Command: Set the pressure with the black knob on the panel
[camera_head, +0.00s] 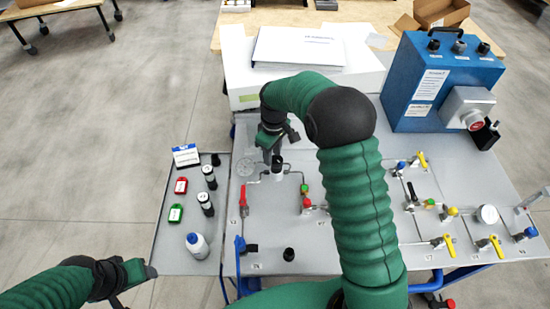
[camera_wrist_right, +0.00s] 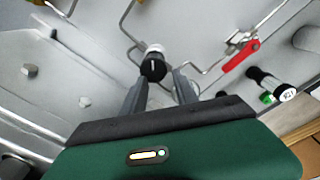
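The black knob (camera_head: 277,160) sits on a white-collared fitting on the grey panel (camera_head: 320,265), right below my right gripper (camera_head: 270,150). In the right wrist view the knob (camera_wrist_right: 153,69) has a white mark on top and lies just beyond and between the fingertips. The right gripper (camera_wrist_right: 160,84) is open, one finger on each side of the knob; contact cannot be made out. A second black knob (camera_head: 288,254) stands near the panel's front edge. My left gripper (camera_head: 135,279) is low at the left, away from the panel, and its fingers are not clear.
Thin pipes and a red-handled valve (camera_wrist_right: 240,56) lie close to the knob. A blue box (camera_head: 440,85) stands at the back right.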

